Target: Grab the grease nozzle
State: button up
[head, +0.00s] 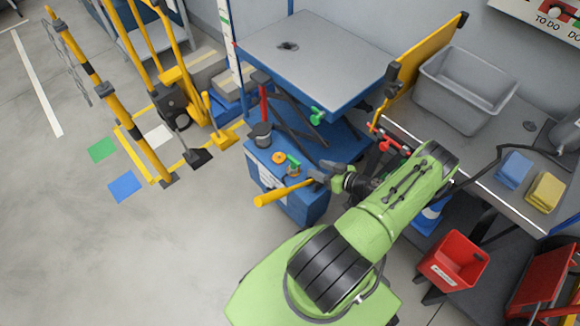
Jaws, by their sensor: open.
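I cannot pick out the grease nozzle for certain. A small dark piece (288,46) lies on the grey lift-table top, but it is too small to identify. On the blue box (262,178) are a black cup-like part (261,134), an orange ring (278,157) and a green valve-like fitting (293,164). My gripper (318,177) is open beside the box's right side, close to the end of a yellow handle (282,194). Whether it touches the handle is unclear. My arm hides part of what lies behind it.
The lift table (330,62) stands behind the box. A bench (420,142) at right holds a grey bin (462,95), a blue sponge (514,169) and a yellow one (545,192). A red bin (452,262) is below.

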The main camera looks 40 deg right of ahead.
aim_at(298, 162)
jog(key=b+x, duration=0.1)
jog(key=x, duration=0.5)
jog(key=b+x, duration=0.1)
jog(key=x, duration=0.1)
jog(key=b+x, duration=0.1)
jog(key=x, duration=0.1)
jog(key=shift+w+a, duration=0.15)
jog(key=shift+a, duration=0.2)
jog(key=shift+c, duration=0.4)
jog(key=shift+r, duration=0.1)
grip_shut()
